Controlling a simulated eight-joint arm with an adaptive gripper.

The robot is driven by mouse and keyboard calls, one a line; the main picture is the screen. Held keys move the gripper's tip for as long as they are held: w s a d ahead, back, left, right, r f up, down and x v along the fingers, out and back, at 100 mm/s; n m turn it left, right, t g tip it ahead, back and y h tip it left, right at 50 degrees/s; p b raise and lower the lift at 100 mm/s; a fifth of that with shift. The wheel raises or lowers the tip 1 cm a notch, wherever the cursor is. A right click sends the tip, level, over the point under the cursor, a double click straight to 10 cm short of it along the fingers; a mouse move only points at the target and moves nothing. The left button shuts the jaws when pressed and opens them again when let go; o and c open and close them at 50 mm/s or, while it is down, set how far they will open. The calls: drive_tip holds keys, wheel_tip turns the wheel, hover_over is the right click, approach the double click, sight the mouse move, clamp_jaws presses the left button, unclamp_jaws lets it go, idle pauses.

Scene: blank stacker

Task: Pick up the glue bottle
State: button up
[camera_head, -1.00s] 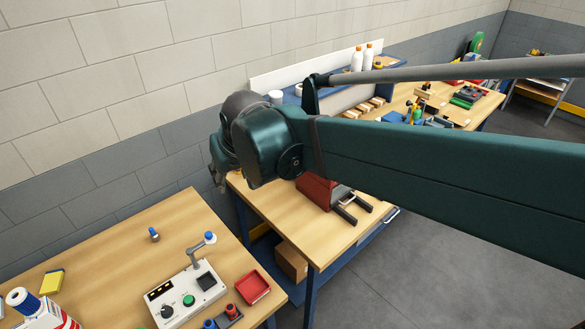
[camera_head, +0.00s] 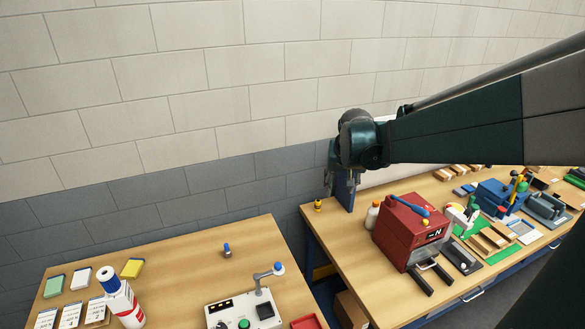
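My gripper (camera_head: 328,184) hangs at the end of my dark green arm, pointing down by the back left corner of the right-hand table. It is small and dark here, and its fingers cannot be made out. A small yellow and black item (camera_head: 318,205) stands on the table just below it in the picture; whether they touch is unclear. A white bottle (camera_head: 372,218) stands to the right, partly hidden by the red machine. A white container with red and blue markings (camera_head: 131,310) is at the lower left. I cannot tell which is the glue bottle.
The red machine (camera_head: 402,240) stands on the right-hand table (camera_head: 340,247); blue tools, wood blocks and trays lie beyond. The left table (camera_head: 185,272) holds a control box (camera_head: 238,312), coloured pads and cards. A gap separates the tables. The wall is behind.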

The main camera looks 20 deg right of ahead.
drive_tip(key=w+d+f+m+g, duration=0.1)
drive_tip(key=w+d+f, duration=0.25)
drive_tip(key=d, duration=0.35)
drive_tip(key=w+d+f+m, duration=0.1)
drive_tip(key=w+d+f, duration=0.25)
drive_tip(key=d, duration=0.25)
drive_tip(key=m+g, duration=0.1)
drive_tip(key=m, duration=0.1)
hover_over(376, 202)
drive_tip(key=s+a, duration=0.1)
drive_tip(key=s, duration=0.1)
wheel_tip(376, 202, down, 9)
drive_tip(key=shift+w+a+p, duration=0.15)
drive_tip(key=shift+p, duration=0.15)
drive_tip(key=shift+f, duration=0.15)
drive_tip(key=shift+x, duration=1.2)
drive_tip(key=shift+f, duration=0.15)
drive_tip(key=shift+p+x, duration=0.5)
drive_tip(key=shift+x, duration=1.95)
drive_tip(key=shift+w, duration=0.1)
